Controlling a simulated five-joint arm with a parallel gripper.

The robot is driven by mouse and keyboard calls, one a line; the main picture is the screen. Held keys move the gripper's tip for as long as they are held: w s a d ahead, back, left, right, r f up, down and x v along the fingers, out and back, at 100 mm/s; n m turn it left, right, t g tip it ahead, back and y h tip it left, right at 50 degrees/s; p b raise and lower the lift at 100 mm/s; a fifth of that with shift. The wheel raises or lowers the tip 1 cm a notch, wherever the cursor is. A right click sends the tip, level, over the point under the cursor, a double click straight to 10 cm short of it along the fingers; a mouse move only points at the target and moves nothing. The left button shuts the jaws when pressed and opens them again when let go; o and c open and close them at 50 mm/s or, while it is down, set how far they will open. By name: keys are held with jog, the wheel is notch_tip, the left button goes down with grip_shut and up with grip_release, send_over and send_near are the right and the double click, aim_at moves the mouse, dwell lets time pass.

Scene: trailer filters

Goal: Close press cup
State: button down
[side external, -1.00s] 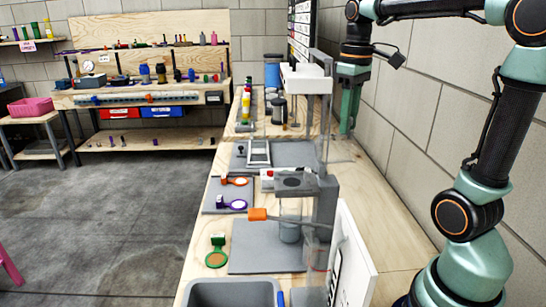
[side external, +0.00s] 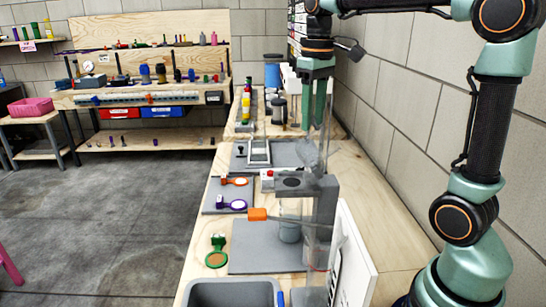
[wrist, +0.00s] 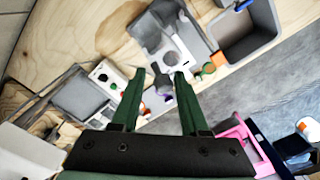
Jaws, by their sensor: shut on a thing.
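A grey press (side external: 318,200) stands on a grey base plate (side external: 262,258) on the bench, with an orange-ended lever (side external: 258,214) pointing left. A clear cup (side external: 289,230) with greyish contents stands under the press head. My gripper (side external: 315,128) points down beyond the press, above the bench and higher than the press head.
A grey bin (side external: 235,290) stands at the near bench edge. An orange-ringed tool (side external: 234,182), a purple-ringed tool (side external: 232,204) and a green-handled tool (side external: 217,252) lie along the left side. A white panel (side external: 352,255) stands right of the press. A block wall rises at right.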

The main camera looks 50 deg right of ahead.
jog(key=w+a+f, duration=0.3)
jog(key=a+f, duration=0.1)
jog(key=w+a+f, duration=0.3)
jog(key=w+f, duration=0.1)
jog(key=shift+w+a+f, duration=0.1)
jog(key=shift+w+a, duration=0.1)
jog(key=shift+a, duration=0.2)
jog(key=shift+a+f, duration=0.2)
jog(key=shift+f, duration=0.4)
jog(key=c, duration=0.7)
grip_release()
jog(key=r, duration=1.2)
jog(key=shift+w+r, duration=0.15)
jog(key=shift+w, duration=0.1)
